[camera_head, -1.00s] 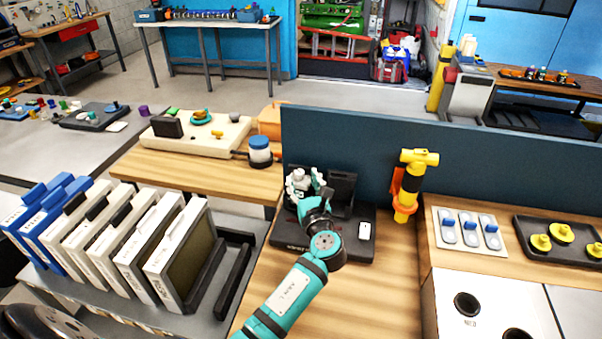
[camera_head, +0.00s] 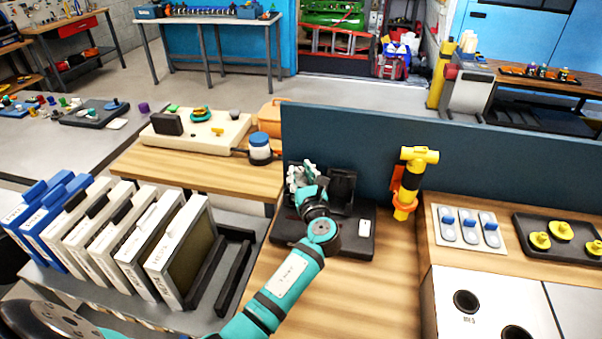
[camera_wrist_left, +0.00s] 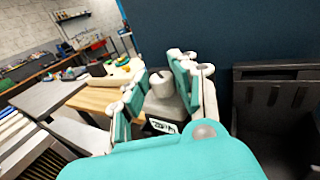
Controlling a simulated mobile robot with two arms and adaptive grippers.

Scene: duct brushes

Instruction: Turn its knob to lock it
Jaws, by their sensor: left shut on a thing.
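My left gripper (camera_head: 301,176) is at the left part of a black device (camera_head: 345,241) that stands on the wooden bench against the blue-grey panel. In the left wrist view the gripper (camera_wrist_left: 160,80) has its teal-padded fingers on both sides of a pale grey round knob (camera_wrist_left: 162,86) and is shut on it. The knob sits on top of a dark block with a small green and white label (camera_wrist_left: 161,126). In the head view the gripper mostly hides the knob. My right gripper is not in view.
A blue-grey panel (camera_head: 460,152) rises right behind the device. A yellow tool (camera_head: 411,180) hangs on it to the right. White framed filters (camera_head: 176,258) stand in a rack at the left. Bare wood (camera_head: 375,295) lies in front of the device.

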